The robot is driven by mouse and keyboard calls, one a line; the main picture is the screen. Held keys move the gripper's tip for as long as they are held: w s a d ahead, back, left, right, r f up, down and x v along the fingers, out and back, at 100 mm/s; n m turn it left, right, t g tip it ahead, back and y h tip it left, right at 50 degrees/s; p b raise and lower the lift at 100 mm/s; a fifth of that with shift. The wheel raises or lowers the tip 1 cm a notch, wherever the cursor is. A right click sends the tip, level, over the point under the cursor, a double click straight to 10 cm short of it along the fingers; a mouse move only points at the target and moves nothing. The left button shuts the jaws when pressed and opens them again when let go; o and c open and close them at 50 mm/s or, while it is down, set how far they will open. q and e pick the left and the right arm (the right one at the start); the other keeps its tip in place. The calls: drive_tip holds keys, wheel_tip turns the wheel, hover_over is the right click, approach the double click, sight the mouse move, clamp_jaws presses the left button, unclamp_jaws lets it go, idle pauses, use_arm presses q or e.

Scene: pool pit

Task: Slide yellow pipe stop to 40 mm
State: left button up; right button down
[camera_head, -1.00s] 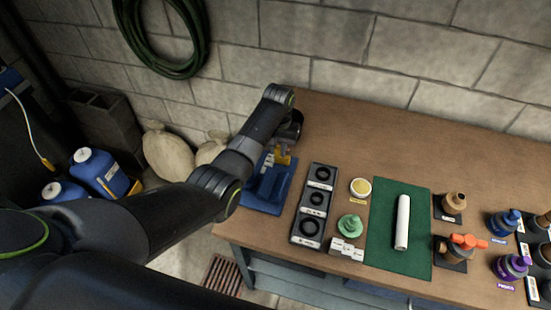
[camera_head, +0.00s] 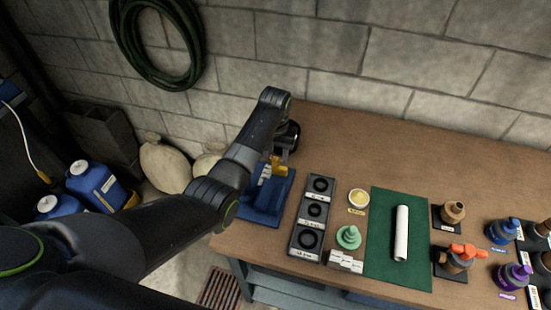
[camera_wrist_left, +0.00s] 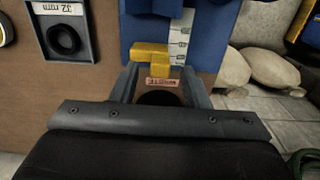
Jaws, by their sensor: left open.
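The yellow pipe stop (camera_head: 279,165) sits on the blue fixture (camera_head: 262,214) at the left end of the bench. In the left wrist view the yellow stop (camera_wrist_left: 150,54) lies across the lower end of a white scale strip (camera_wrist_left: 181,38) on the blue fixture (camera_wrist_left: 145,27). The strip's numbers are too small to read. My left gripper (camera_wrist_left: 162,70) is open, its two fingers on either side of the stop's lower part. I cannot tell whether they touch it. In the head view my left gripper (camera_head: 272,168) is partly hidden by its wrist. My right gripper is not in view.
A dark ring tray (camera_head: 293,243) stands just right of the fixture. Beyond it are a green knob (camera_head: 348,237), a green mat (camera_head: 385,265) with a white pipe (camera_head: 401,233), and several fittings. The block wall (camera_head: 330,60) is behind; the bench back is clear.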

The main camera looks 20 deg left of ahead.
sight(275, 158)
use_arm(q)
wheel_tip(275, 158, up, 7)
drive_tip(key=shift+f+b, duration=0.2)
drive_tip(key=shift+b, duration=0.35)
wheel_tip(275, 158, up, 8)
drive_tip(key=p, duration=0.6)
drive_tip(key=shift+r+p, duration=0.15)
drive_tip(key=shift+p, duration=0.25)
